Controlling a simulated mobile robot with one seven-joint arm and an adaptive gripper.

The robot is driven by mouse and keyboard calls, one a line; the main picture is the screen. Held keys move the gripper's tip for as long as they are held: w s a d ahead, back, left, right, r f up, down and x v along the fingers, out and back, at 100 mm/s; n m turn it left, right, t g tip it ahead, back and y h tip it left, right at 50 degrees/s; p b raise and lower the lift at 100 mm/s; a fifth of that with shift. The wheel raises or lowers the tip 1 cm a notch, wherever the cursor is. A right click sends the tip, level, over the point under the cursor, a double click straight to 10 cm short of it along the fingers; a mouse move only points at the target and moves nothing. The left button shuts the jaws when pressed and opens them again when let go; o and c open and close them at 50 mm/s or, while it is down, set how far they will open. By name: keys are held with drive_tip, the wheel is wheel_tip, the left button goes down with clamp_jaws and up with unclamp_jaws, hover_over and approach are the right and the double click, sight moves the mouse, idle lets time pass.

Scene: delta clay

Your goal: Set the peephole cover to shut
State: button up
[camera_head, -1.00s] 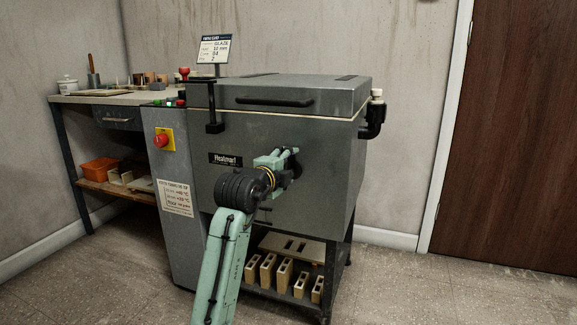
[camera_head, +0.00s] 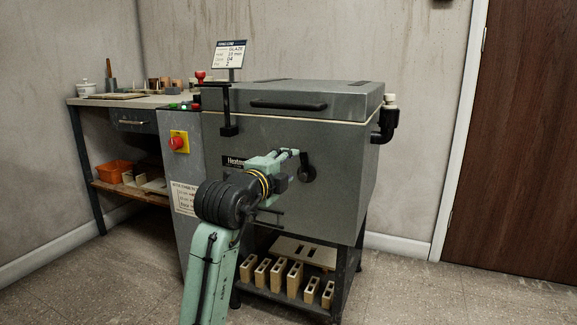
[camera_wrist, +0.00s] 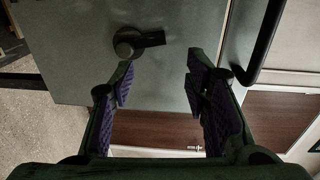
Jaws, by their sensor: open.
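The peephole cover (camera_head: 307,172) is a small black round piece with a short arm, on the front of the grey kiln (camera_head: 345,165). In the head view its arm points up from the round part. It also shows in the wrist view (camera_wrist: 128,43), beyond the fingertips, with its arm pointing right. My gripper (camera_head: 288,160) is just left of the cover in the head view. In the wrist view my gripper (camera_wrist: 160,78) has its purple-padded fingers wide apart with nothing between them. The cover appears apart from the fingers.
A black lid handle (camera_head: 288,105) runs across the kiln's upper front. A black bracket (camera_head: 228,110) stands at its left corner. A control cabinet with a red button (camera_head: 179,142) is on the left. Pale kiln posts (camera_head: 295,273) stand on the shelf below. Floor at right is clear.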

drive_tip(key=shift+v, duration=1.2)
drive_tip(key=shift+f, duration=0.1)
drive_tip(key=shift+c, duration=0.4)
